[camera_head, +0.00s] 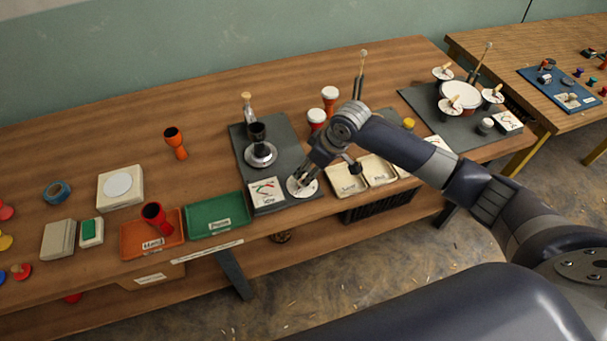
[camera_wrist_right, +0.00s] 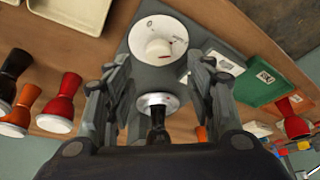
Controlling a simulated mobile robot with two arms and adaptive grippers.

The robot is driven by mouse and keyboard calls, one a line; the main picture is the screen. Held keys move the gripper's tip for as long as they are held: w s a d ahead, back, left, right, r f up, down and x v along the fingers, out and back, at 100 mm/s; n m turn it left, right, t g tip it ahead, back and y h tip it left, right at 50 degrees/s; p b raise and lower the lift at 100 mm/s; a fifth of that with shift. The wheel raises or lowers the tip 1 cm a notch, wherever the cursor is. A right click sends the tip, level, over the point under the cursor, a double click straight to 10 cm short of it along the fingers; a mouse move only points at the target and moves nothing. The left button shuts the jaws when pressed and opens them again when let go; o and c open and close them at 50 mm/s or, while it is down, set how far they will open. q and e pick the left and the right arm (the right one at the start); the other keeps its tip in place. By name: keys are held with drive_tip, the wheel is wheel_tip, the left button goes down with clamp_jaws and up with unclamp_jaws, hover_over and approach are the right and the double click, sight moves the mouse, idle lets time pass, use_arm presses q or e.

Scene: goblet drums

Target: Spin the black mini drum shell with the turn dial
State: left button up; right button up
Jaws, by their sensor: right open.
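The black mini drum shell (camera_head: 257,133) stands upright on a round silver turntable (camera_head: 261,156) on a dark grey base plate (camera_head: 287,146). In the right wrist view the shell (camera_wrist_right: 157,124) shows partly, cut off by the gripper body. The turn dial, a white disc with a raised knob (camera_wrist_right: 158,46), sits at the plate's front right corner; its disc also shows in the head view (camera_head: 307,191). My right gripper (camera_head: 301,180) is just above the dial, its fingers spread apart with the knob ahead between them. Contact with the knob is not visible. My left gripper is out of view.
A card (camera_head: 266,192) lies left of the dial. A green tray (camera_head: 218,214) and an orange tray (camera_head: 150,249) are further left. Cream trays (camera_head: 345,179) sit right of the dial. Red and orange drums (camera_head: 317,119) stand behind the arm. A wooden-handled tool (camera_head: 248,105) stands behind the shell.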

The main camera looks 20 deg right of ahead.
sight(302, 179)
drive_tip(key=shift+x, duration=3.2)
drive_tip(key=shift+d, duration=0.1)
drive_tip(key=shift+c, duration=0.4)
drive_tip(key=c, duration=1)
